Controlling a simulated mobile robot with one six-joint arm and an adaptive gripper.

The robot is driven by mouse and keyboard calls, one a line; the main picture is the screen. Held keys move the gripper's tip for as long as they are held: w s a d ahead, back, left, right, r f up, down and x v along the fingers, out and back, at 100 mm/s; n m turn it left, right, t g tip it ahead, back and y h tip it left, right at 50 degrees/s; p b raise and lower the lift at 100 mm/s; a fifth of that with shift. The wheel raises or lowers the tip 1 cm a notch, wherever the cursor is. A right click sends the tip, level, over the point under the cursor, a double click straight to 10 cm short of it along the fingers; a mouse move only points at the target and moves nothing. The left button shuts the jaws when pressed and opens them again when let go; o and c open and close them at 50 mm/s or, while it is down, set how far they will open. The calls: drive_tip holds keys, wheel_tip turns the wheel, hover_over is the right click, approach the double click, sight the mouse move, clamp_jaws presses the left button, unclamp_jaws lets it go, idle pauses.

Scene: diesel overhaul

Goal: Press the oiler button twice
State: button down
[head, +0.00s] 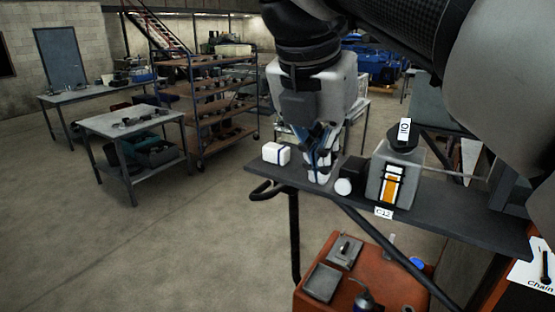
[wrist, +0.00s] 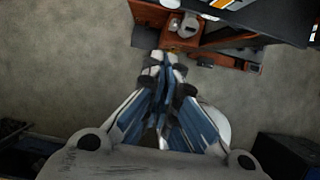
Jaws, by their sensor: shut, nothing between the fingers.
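The oiler (head: 391,185) is a grey bottle-like unit with a black top, an "OIL" tag and an orange-striped label. It stands upright on a dark shelf (head: 455,212), with a "C12" tag at the shelf edge below it. Part of its striped label shows at the top of the wrist view (wrist: 222,3). I cannot clearly tell its button; the black top (head: 405,138) is in plain sight. My gripper (head: 319,179) points down, left of the oiler and apart from it. Its fingers are closed and empty, also in the wrist view (wrist: 164,58).
A white box (head: 276,153) and a dark block with a white round face (head: 343,186) flank my gripper. A red cart (head: 385,282) with parts stands below the shelf. A worktable (head: 125,125) and rack (head: 205,90) stand farther back. The left floor is clear.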

sight(336, 188)
drive_tip(key=w+d+f, duration=0.1)
drive_tip(key=w+f, duration=0.1)
drive_tip(key=f, duration=0.1)
drive_tip(key=w+d+f+b, duration=0.1)
drive_tip(key=w+d+f, duration=0.1)
drive_tip(key=f, duration=0.1)
drive_tip(key=w+d+f+b, duration=0.1)
drive_tip(key=w+f, duration=0.1)
drive_tip(key=f, duration=0.1)
drive_tip(key=shift+w+d+f, duration=0.1)
drive_tip(key=shift+w+d, duration=0.05)
drive_tip(key=shift+d, duration=0.1)
